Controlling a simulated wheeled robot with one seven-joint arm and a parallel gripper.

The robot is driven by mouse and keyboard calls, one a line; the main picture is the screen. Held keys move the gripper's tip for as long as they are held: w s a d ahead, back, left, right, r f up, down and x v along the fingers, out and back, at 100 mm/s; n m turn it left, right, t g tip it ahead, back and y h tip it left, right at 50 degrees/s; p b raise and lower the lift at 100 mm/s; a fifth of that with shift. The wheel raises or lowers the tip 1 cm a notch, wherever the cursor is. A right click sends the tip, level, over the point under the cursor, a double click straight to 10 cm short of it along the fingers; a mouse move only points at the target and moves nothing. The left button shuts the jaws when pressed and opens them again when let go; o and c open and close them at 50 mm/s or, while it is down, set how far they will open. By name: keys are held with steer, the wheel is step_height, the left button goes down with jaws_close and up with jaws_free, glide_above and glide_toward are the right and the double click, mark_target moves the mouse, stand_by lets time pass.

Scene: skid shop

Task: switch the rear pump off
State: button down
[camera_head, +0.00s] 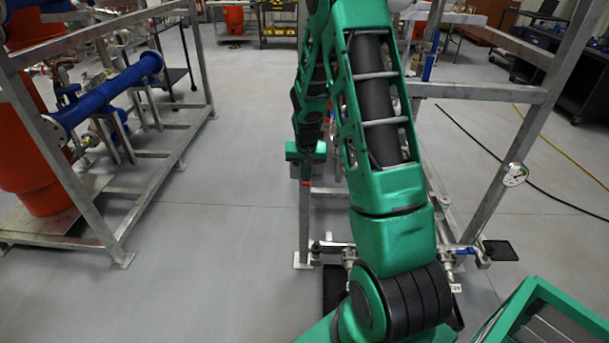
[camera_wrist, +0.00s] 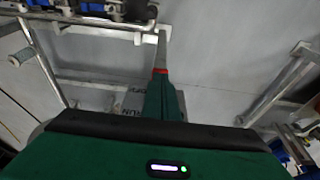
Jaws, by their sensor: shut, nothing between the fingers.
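My gripper (camera_head: 306,183) hangs at the end of my green arm in the middle of the head view, beside a grey upright of the right skid frame. Its red-marked fingers are together and empty; they also show in the wrist view (camera_wrist: 161,71). In the wrist view a grey plate (camera_wrist: 100,99) with dark lettering, seemingly reading "RUN", lies partly hidden behind my gripper. I cannot make out a switch handle, nor tell whether the fingers touch anything. No pump is clearly identifiable as the rear one.
A left skid frame (camera_head: 88,196) holds blue piping (camera_head: 107,95) and an orange-red vessel (camera_head: 32,150). Clear grey floor (camera_head: 210,240) lies between them. A green-edged box (camera_head: 540,310) is at lower right.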

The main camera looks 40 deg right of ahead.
steer(key=shift+r, duration=0.1)
steer(key=shift+r, duration=0.7)
steer(key=shift+r, duration=0.1)
steer(key=s+a+r, duration=0.6)
steer(key=s+r, duration=0.1)
steer(key=r, duration=0.2)
steer(key=shift+r, duration=0.35)
stand_by(0.4)
steer(key=s+a+r, duration=0.1)
steer(key=s+r, duration=0.2)
steer(key=s, duration=0.6)
steer(key=s+a+r+n+g+y, duration=0.1)
steer(key=s+r, duration=0.3)
steer(key=s, duration=0.6)
steer(key=s+a+r+g+y, duration=0.1)
steer(key=s+a+r, duration=0.2)
steer(key=s, duration=0.7)
steer(key=shift+s+a+r+n, duration=0.15)
steer(key=shift+a+r+n, duration=0.15)
steer(key=shift+r, duration=0.15)
